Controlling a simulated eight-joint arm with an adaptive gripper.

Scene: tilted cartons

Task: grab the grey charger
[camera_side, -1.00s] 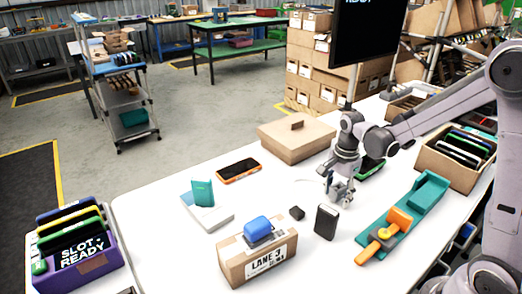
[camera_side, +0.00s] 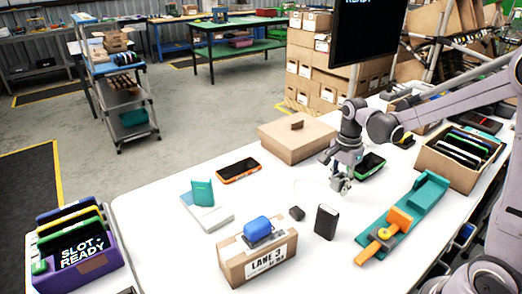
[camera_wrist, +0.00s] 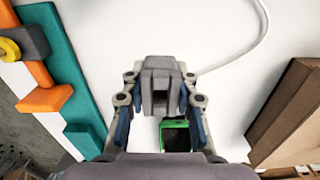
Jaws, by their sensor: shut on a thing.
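The grey charger (camera_wrist: 160,86) is a small blocky grey piece with a notched end. In the wrist view it sits between the fingers of my gripper (camera_wrist: 159,104), which is shut on it. In the side view my gripper (camera_side: 341,181) is over the white table, in front of the flat brown carton. The charger is hard to tell apart from the grey fingers there. Whether it clears the table is not certain.
A green-edged device (camera_side: 370,166) lies close behind my gripper. A brown carton (camera_side: 292,140) is to its left and a teal tray with an orange tool (camera_side: 408,212) to its right. A black upright box (camera_side: 326,222) stands in front. A white cable (camera_wrist: 245,50) curves nearby.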

